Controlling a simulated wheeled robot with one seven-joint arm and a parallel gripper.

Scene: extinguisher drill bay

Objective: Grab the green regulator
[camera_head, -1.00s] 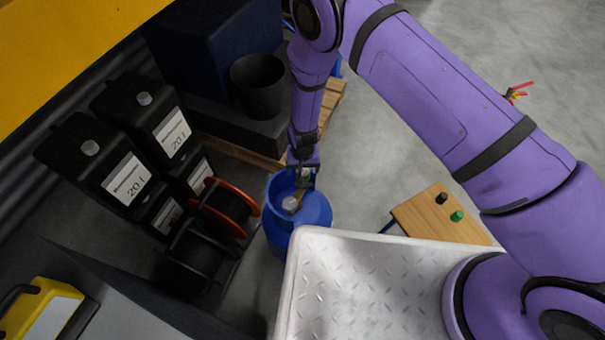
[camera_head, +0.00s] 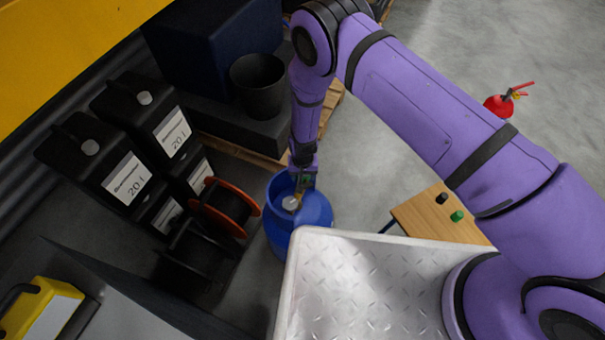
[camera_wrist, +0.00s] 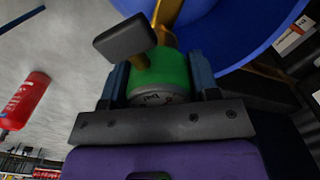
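The green regulator (camera_wrist: 160,72) fills the space between my gripper's fingers (camera_wrist: 160,84) in the wrist view. Its round gauge face is turned toward the palm, and a dark knob on a brass stem sticks out at the upper left. One finger lies along each side with no clear gap, but I cannot tell whether they press on it. In the head view, my gripper (camera_head: 304,178) is at the top of the blue gas cylinder (camera_head: 316,210), around the small green regulator (camera_head: 306,182). Brass fittings run from the regulator toward the cylinder.
Black 20 l canisters (camera_head: 125,180) and an orange-rimmed reel (camera_head: 226,206) stand left of the cylinder. A wooden table (camera_head: 437,217) with small black and green knobs is at right. A red extinguisher (camera_head: 498,106) stands on open floor. A pallet lies behind.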

